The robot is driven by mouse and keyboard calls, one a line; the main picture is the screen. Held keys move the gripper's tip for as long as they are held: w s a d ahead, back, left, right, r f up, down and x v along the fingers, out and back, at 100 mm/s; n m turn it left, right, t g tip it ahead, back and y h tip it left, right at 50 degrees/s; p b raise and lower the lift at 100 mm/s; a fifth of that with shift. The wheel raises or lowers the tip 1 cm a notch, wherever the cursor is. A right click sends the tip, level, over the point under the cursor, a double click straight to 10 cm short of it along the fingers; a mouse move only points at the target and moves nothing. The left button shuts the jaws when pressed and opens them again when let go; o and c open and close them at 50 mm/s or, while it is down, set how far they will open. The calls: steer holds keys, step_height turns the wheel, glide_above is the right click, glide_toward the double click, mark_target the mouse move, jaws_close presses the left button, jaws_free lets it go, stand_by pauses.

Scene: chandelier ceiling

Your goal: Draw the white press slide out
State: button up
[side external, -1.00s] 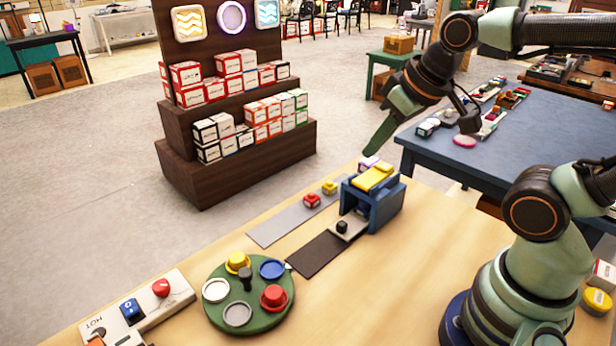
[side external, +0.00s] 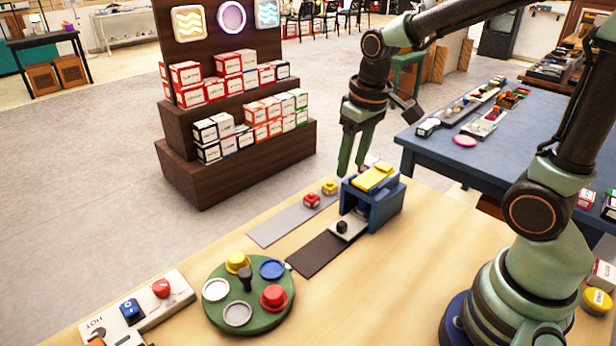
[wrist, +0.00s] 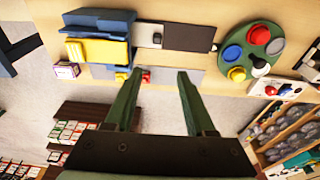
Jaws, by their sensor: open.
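The press (side external: 388,205) is a blue frame with a yellow top, standing on the wooden table. Its white slide (side external: 349,227) with a black knob pokes partly out of the frame's front, beside a dark strip (side external: 315,254). The slide also shows in the wrist view (wrist: 145,35), with its knob on top. My gripper (side external: 353,168) is open and empty, pointing down above and behind the press. In the wrist view its fingers (wrist: 158,75) are spread apart, with the slide beyond their tips. The part of the slide inside the frame is hidden.
A grey strip (side external: 282,225) with a red piece (side external: 312,201) and a yellow piece (side external: 329,188) lies beside the dark strip. A green round board (side external: 255,318) with coloured caps and a switch panel (side external: 145,312) are at the front left. The table right of the dark strip is clear.

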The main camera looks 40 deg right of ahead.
steer(key=g, duration=0.2)
glide_toward(342, 223)
step_height(342, 223, down, 9)
steer(key=shift+s+f, duration=0.1)
stand_by(0.4)
jaws_close()
stand_by(1.3)
